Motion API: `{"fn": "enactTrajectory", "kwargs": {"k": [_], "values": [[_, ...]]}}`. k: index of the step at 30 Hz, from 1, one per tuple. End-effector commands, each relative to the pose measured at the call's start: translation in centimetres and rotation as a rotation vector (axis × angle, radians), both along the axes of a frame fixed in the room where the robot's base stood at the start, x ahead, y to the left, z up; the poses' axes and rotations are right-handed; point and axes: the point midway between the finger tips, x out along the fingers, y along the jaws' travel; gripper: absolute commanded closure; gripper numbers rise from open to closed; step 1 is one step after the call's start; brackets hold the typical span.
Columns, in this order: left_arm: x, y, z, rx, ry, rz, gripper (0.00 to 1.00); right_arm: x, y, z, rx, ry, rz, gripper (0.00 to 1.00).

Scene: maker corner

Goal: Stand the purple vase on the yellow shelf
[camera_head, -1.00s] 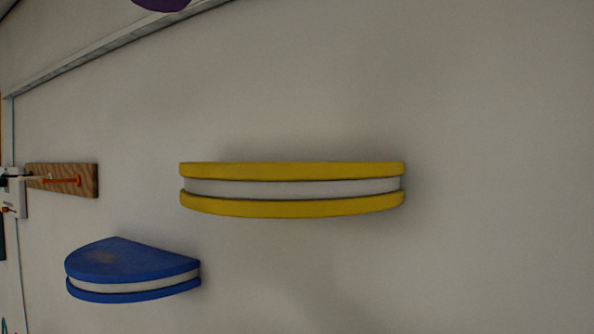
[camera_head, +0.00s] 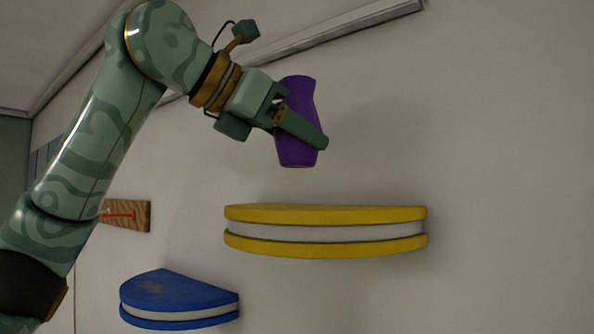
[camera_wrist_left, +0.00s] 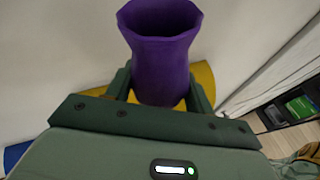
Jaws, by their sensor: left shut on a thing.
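The purple vase (camera_head: 298,98) is upright, tilted very slightly, in the air above the yellow shelf (camera_head: 325,248). My left gripper (camera_head: 305,130) is shut on the vase around its middle. A clear gap shows between the vase's base and the shelf top in the head view. In the left wrist view the vase (camera_wrist_left: 160,60) stands between the two fingers with its open mouth toward the camera. The yellow shelf (camera_wrist_left: 204,78) shows behind and below it there. My right gripper is in neither view.
A blue shelf (camera_head: 180,290) is on the wall lower left of the yellow one. A wooden rack with an orange peg (camera_head: 140,216) hangs farther left, partly behind my arm. The yellow shelf's visible top is bare. A ceiling-side rail (camera_head: 340,32) runs above.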

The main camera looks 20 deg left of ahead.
Motion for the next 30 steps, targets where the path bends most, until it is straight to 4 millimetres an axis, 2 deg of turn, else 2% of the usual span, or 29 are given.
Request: {"fn": "enactTrajectory", "kwargs": {"k": [7,12,24,25,27,30], "values": [[1.9,0.2,-2.3,-0.002,0.002,0.000,0.70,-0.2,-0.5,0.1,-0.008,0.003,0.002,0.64],[1.7,0.2,-4.7,0.001,0.000,-0.001,0.70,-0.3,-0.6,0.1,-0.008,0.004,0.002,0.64],[1.6,0.2,-5.4,-0.001,-0.001,0.000,0.70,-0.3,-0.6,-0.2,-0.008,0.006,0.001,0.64],[1.6,0.2,-5.4,-0.001,-0.001,0.000,0.44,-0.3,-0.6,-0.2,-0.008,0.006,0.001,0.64],[1.6,0.2,-5.3,-0.001,-0.001,0.000,0.25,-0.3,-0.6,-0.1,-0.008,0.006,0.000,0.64],[1.6,0.2,-5.3,-0.001,-0.001,0.000,0.25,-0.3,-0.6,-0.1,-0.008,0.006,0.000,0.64]]}}
